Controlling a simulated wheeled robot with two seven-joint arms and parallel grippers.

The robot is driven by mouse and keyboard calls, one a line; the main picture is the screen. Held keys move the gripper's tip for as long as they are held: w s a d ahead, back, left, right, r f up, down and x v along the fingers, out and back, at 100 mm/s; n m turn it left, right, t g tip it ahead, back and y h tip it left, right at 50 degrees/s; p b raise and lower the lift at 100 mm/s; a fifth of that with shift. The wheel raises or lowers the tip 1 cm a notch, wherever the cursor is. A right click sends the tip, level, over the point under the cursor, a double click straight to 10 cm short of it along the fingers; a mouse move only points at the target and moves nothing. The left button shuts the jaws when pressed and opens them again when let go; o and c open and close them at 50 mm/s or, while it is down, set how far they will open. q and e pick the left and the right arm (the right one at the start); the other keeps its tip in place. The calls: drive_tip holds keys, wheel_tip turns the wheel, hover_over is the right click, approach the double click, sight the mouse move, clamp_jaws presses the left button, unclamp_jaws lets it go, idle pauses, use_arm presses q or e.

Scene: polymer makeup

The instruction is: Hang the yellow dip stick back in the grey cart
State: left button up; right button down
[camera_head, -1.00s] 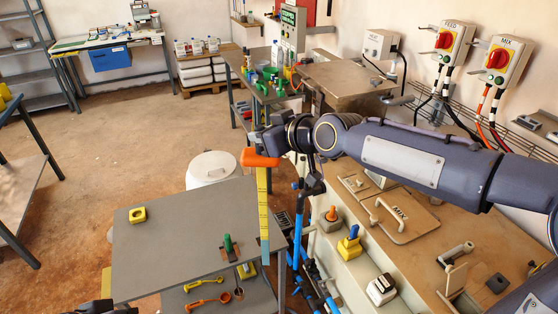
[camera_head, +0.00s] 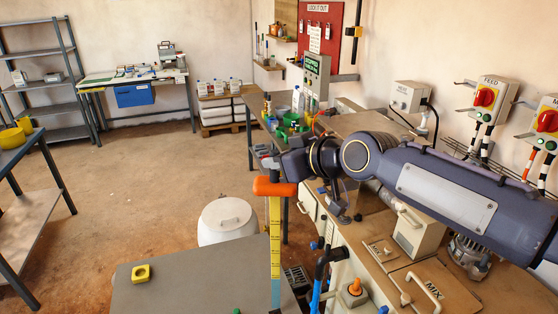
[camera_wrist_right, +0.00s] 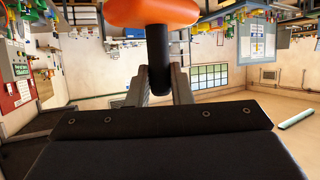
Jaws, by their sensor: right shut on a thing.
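The yellow dip stick (camera_head: 275,235) hangs upright from my right gripper in the head view. It has an orange T-shaped handle (camera_head: 275,187), dark scale marks and a pale blue lower part. My right gripper (camera_wrist_right: 158,88) is shut on the black neck below the orange handle, which also shows at the top of the right wrist view (camera_wrist_right: 152,12). The grey cart (camera_head: 190,285) is at the bottom of the head view, its lower part cut off. The stick overlaps the cart's right edge in the picture; I cannot tell whether they touch. My left gripper is out of view.
A yellow block (camera_head: 141,273) lies on the cart top. A white lidded bin (camera_head: 226,220) stands just behind the cart. The brown-topped machine bench (camera_head: 480,290) is at the right, below my right arm. Open floor (camera_head: 130,195) lies at the left.

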sight(278, 301)
wheel_tip(278, 301, down, 49)
drive_tip(key=b, duration=4.6)
drive_tip(key=shift+r, duration=0.1)
drive_tip(key=c, duration=1.2)
unclamp_jaws()
drive_tip(key=shift+s+d+r, duration=0.1)
